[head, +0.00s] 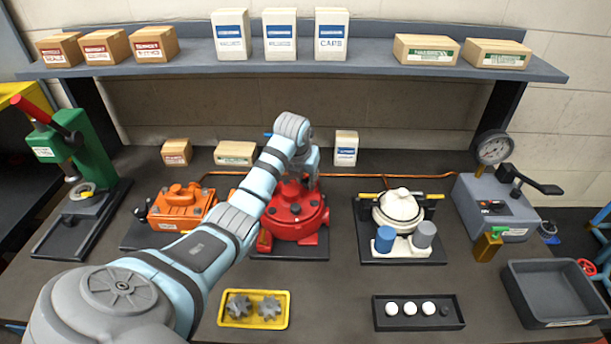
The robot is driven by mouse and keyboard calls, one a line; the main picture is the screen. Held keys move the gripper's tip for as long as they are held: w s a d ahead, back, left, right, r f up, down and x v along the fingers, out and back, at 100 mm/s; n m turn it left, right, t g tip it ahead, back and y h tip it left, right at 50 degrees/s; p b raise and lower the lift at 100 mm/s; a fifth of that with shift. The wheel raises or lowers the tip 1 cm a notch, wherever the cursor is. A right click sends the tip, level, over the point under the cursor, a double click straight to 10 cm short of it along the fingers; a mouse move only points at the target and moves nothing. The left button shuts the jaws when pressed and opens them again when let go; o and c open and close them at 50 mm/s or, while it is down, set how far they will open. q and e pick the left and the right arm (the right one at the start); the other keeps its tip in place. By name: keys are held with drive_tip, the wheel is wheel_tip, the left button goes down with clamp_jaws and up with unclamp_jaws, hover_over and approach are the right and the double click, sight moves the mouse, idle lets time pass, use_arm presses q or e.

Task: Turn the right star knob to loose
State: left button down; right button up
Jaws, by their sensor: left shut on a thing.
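A red round motor housing (296,225) stands on a dark base plate in the middle of the bench. Dark round fittings sit around its top. My left arm reaches in from the lower left and across the left part of the housing. My left gripper (312,178) is at the upper back right of the housing, pointing down. It is shut on what seems to be the right star knob, which the fingers hide almost wholly. The knob's turn position cannot be read. My right gripper is not in view.
An orange motor (180,207) stands left, a cream motor (398,206) right. A grey gauge unit (497,205) stands far right, a green press (85,150) far left. A yellow gear tray (230,316), black ball tray (448,320) and grey bin (565,316) lie in front.

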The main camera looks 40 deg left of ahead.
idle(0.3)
use_arm(q)
drive_tip(key=c, duration=1.4)
unclamp_jaws()
drive_tip(key=shift+o, duration=0.2)
drive_tip(key=v, duration=0.7)
drive_tip(key=shift+r, duration=0.25)
